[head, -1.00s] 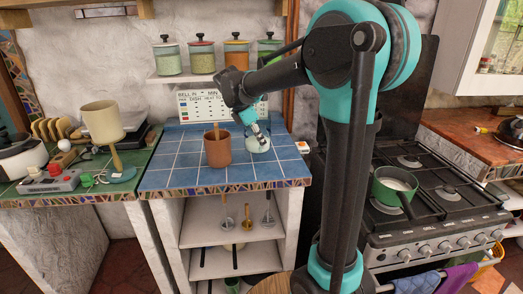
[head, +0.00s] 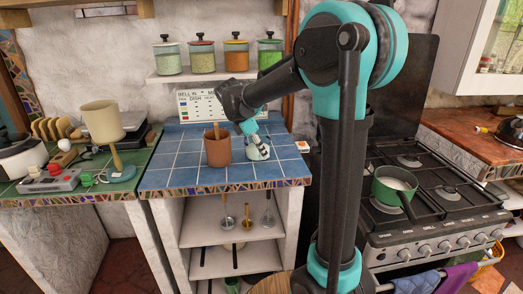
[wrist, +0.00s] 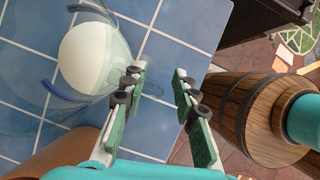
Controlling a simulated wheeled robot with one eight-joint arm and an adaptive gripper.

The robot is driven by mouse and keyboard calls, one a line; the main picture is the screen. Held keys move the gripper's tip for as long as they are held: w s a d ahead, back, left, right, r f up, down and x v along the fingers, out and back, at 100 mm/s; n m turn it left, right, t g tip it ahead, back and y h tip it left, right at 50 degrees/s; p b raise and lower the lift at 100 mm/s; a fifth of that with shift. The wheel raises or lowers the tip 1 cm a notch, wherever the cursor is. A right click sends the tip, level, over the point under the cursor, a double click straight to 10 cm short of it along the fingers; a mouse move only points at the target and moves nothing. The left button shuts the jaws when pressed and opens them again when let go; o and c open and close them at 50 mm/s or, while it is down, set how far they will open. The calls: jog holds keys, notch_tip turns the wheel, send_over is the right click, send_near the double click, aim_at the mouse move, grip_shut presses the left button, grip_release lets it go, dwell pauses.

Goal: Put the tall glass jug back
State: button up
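The glass jug (head: 258,153) stands on the blue-tiled counter, right of a terracotta pot, partly hidden by my gripper. In the wrist view the clear jug (wrist: 90,50) is at the upper left, with a round whitish area inside and dark blue curved bits at its edge. My gripper (wrist: 158,75) is beside the jug, its two green-padded fingers apart. Blue tile shows between them, and the jug is left of the gap, close to or touching the left finger; I cannot tell which. The gripper also shows low over the counter in the head view (head: 262,146).
The terracotta pot (head: 217,151) with a wooden handle stands close on the left. Lidded jars line a white shelf (head: 199,76) above. A lettered white board (head: 205,104) leans at the back. The stove (head: 430,195) with a green pan is right. Front-left tiles are clear.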

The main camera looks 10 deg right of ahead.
jog(key=shift+r, duration=0.1)
jog(key=v, duration=1.2)
